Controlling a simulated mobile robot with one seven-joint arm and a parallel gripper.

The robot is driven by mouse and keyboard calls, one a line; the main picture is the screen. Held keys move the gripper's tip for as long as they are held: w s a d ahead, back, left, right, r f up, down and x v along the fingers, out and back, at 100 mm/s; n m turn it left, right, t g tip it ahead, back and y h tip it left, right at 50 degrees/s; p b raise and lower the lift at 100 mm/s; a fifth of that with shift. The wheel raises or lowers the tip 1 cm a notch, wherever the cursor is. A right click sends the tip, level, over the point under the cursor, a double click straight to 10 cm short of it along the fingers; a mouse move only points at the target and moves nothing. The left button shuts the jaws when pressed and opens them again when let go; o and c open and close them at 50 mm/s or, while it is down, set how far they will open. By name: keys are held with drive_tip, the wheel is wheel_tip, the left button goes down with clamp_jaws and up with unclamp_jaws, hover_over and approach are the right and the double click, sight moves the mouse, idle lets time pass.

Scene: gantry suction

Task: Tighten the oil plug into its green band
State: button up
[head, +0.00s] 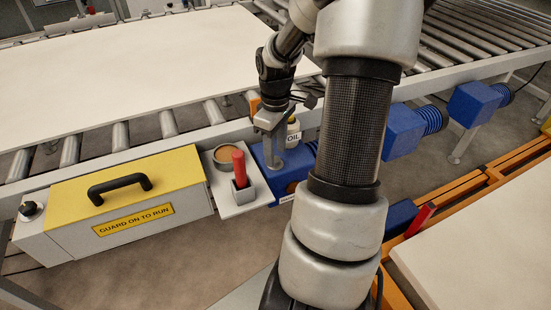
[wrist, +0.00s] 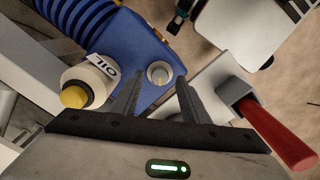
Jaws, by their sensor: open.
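The blue gear housing (wrist: 130,42) fills the top middle of the wrist view. It also shows in the head view (head: 262,160), partly behind my arm. The oil plug appears as a small round pale cap (wrist: 160,73) on the housing's top face, with a darker mark. My gripper (wrist: 158,82) is open, with its two fingers apart. In the wrist view the plug lies between and just beyond the fingertips; I cannot tell whether they touch it or how high they are. No green band can be made out. In the head view my gripper hides the plug.
A white OIL bottle with a yellow cap (wrist: 75,97) stands close left of my fingers. A red-handled tool (head: 239,167) stands in a grey holder on a white shelf, beside a round tan-filled dish (head: 224,159). A yellow-topped guard box (head: 125,178) and conveyor rollers lie nearby.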

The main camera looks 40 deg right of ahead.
drive_tip(key=shift+f, duration=0.95)
drive_tip(key=shift+c, duration=0.3)
drive_tip(key=c, duration=1)
drive_tip(key=shift+r+m, duration=0.15)
drive_tip(key=shift+m, duration=0.15)
drive_tip(key=shift+m+p, duration=0.6)
drive_tip(key=shift+m, duration=0.2)
drive_tip(key=o, duration=1.1)
drive_tip(key=shift+c, duration=0.2)
